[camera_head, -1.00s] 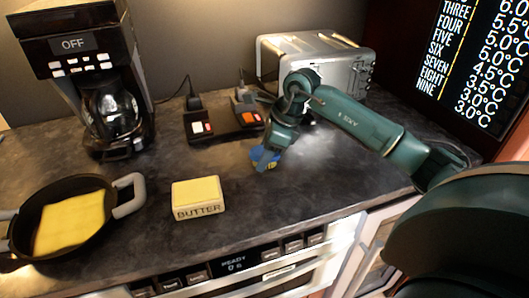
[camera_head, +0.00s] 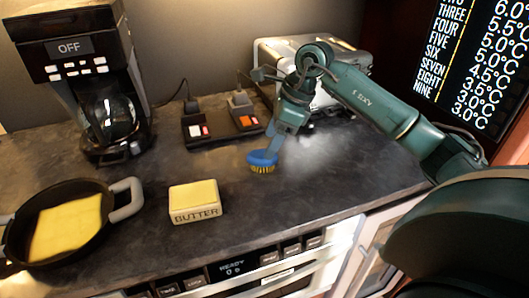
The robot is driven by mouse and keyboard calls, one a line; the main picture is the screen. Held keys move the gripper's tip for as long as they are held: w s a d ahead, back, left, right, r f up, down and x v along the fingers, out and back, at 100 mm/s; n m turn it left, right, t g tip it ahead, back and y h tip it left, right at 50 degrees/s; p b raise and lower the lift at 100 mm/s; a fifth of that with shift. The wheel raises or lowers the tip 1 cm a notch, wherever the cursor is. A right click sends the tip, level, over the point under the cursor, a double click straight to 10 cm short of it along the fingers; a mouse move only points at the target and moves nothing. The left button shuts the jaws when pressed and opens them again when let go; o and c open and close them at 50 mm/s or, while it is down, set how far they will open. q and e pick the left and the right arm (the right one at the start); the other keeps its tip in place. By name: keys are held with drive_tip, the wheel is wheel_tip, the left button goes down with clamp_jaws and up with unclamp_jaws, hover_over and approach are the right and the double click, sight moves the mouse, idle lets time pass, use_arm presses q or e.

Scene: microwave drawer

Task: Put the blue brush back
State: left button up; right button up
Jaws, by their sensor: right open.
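The blue brush (camera_head: 262,157) is on the dark countertop, right of the butter block, with its yellow bristles facing down. My right gripper (camera_head: 275,141) is just above and behind the brush head, tilted down toward it. Its jaws are open, and its fingers overlap the brush's upper end in this view. I cannot tell whether they touch the brush. The brush's handle is hard to separate from the gripper. My left gripper is out of view.
A butter block (camera_head: 195,202) and a pan (camera_head: 65,222) with a yellow slab stand left. A coffee maker (camera_head: 85,85), a power strip with switches (camera_head: 222,127) and a silver toaster (camera_head: 335,60) are behind. The counter right of the brush is clear.

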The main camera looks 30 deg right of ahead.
drive_tip(key=v, duration=0.5)
drive_tip(key=shift+d+r, duration=0.1)
drive_tip(key=shift+r, duration=0.3)
